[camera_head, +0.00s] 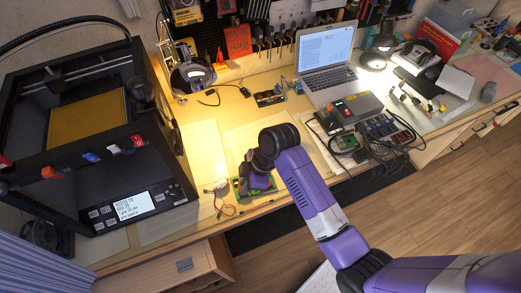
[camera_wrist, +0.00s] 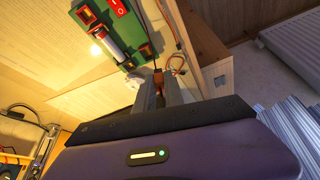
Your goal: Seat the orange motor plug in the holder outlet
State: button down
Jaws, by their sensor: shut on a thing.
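My gripper (camera_wrist: 160,93) is shut on the orange motor plug (camera_wrist: 158,80), a small orange-brown piece between the fingertips in the wrist view. The plug is close to the near edge of a green board (camera_wrist: 128,28), which carries a red switch (camera_wrist: 117,8), a cylindrical part and dark-and-red blocks. I cannot tell which block is the holder outlet, or whether the plug touches it. Thin orange wires (camera_wrist: 178,62) loop beside the fingers. In the head view, my gripper hides much of the green board (camera_head: 238,188), and the plug is hidden there.
A small pale round part (camera_head: 216,185) and loose orange wires (camera_head: 226,208) lie left of the board near the table's front edge. A 3D printer (camera_head: 90,130) stands at left. A laptop (camera_head: 326,62) and cabled electronics (camera_head: 375,128) are to the right. Bare wood (camera_head: 235,110) lies behind.

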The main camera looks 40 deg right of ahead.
jog(key=shift+w+d+f+n+g+b, duration=0.15)
jog(key=shift+w+f+n+b, duration=0.2)
jog(key=shift+f+b, duration=0.5)
jog(key=shift+w+d+f+n+g+b, duration=0.1)
jog(key=shift+w+d+f+n+b, duration=0.1)
jog(key=shift+f+n+b, duration=0.45)
jog(key=shift+w+d+f+n+g+b, duration=0.15)
jog(key=shift+w+f+n+b, duration=0.1)
jog(key=shift+f+b, duration=0.75)
jog(key=shift+p, duration=0.55)
jog(key=shift+f+b, duration=0.4)
jog(key=shift+f, duration=0.2)
jog(key=c, duration=1.3)
grip_release()
jog(key=shift+c, duration=0.2)
